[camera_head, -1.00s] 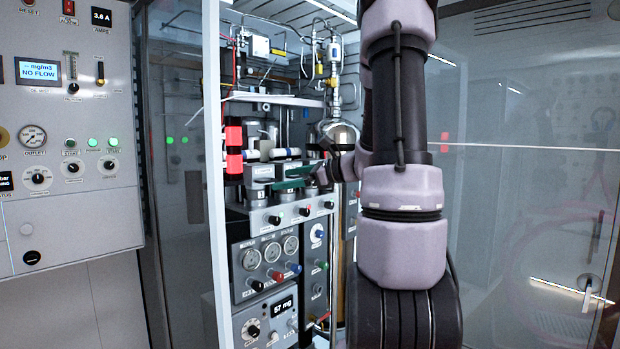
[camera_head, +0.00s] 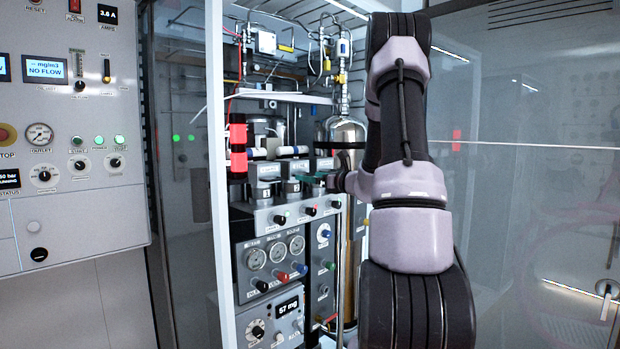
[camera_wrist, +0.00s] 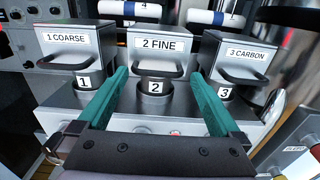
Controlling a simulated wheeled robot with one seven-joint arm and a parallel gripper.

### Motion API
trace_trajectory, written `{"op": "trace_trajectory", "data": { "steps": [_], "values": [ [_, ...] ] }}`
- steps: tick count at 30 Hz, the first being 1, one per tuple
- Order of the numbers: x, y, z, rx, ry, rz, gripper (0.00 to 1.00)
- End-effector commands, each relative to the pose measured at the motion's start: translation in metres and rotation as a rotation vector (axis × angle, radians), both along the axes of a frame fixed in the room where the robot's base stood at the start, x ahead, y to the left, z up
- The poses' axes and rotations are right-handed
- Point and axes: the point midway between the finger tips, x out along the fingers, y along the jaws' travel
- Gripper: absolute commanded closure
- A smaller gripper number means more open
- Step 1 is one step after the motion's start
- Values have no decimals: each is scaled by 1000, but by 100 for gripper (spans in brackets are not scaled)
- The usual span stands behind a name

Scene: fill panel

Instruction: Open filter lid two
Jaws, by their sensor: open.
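Filter lid two, labelled "2 FINE" (camera_wrist: 159,44), is a grey block with a dark loop handle on its front. It sits down over the canister marked 2 (camera_wrist: 156,87), between lid "1 COARSE" (camera_wrist: 67,40) and lid "3 CARBON" (camera_wrist: 247,53). In the wrist view, my gripper (camera_wrist: 158,74) is open, one green finger on each side of lid two's handle. It holds nothing. I cannot tell whether the fingers touch the lid. In the head view, my gripper (camera_head: 312,181) is small at the filter row, and my wrist partly covers that row.
The filters sit in an open cabinet with a white frame post (camera_head: 216,170) at its left. A steel cylinder (camera_head: 347,140) stands behind and to the right of the filters. Gauges and knobs (camera_head: 278,256) are below. A control panel (camera_head: 75,130) is at far left.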

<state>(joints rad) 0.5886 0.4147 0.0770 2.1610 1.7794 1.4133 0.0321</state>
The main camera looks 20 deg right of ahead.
Motion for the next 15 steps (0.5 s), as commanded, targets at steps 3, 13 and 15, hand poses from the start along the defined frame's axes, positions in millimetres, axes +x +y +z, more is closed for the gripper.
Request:
{"op": "trace_trajectory", "data": {
  "steps": [3,13,15],
  "values": [
    [8,4,0,0,0,2,0],
    [11,5,0,0,0,1,4],
    [11,4,0,0,0,1,31]
  ]
}}
